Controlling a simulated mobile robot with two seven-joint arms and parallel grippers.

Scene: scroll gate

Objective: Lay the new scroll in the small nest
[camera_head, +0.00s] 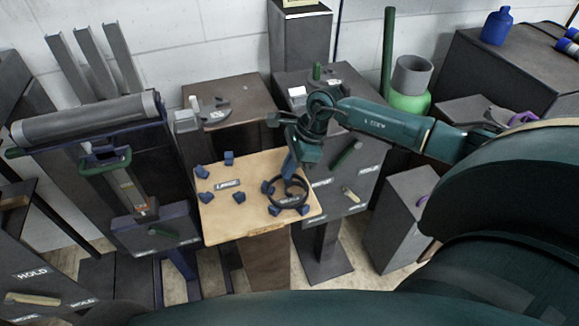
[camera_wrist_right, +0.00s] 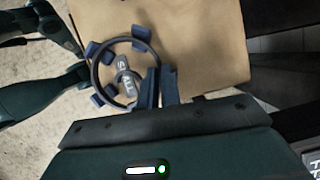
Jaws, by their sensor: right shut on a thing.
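The new scroll (camera_head: 305,187) is a dark open ring with an inner curl, seen over the small nest at the right of the tan board (camera_head: 245,215). It also shows in the right wrist view (camera_wrist_right: 96,66). Blue blocks (camera_head: 267,187) of the small nest stand around it, and a label shows inside the ring. I cannot tell whether the scroll rests on the board or hangs just above. My right gripper (camera_head: 289,168) points down, its blue fingers (camera_wrist_right: 158,88) shut on the scroll's rim. My left gripper is not in view.
The large nest, several blue blocks around a label (camera_head: 227,184), is empty on the board's left. A grey cabinet (camera_head: 350,190) with handles stands close right of the board. A roller stand (camera_head: 90,118) is at the left. A brown-topped table (camera_head: 240,95) stands behind.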

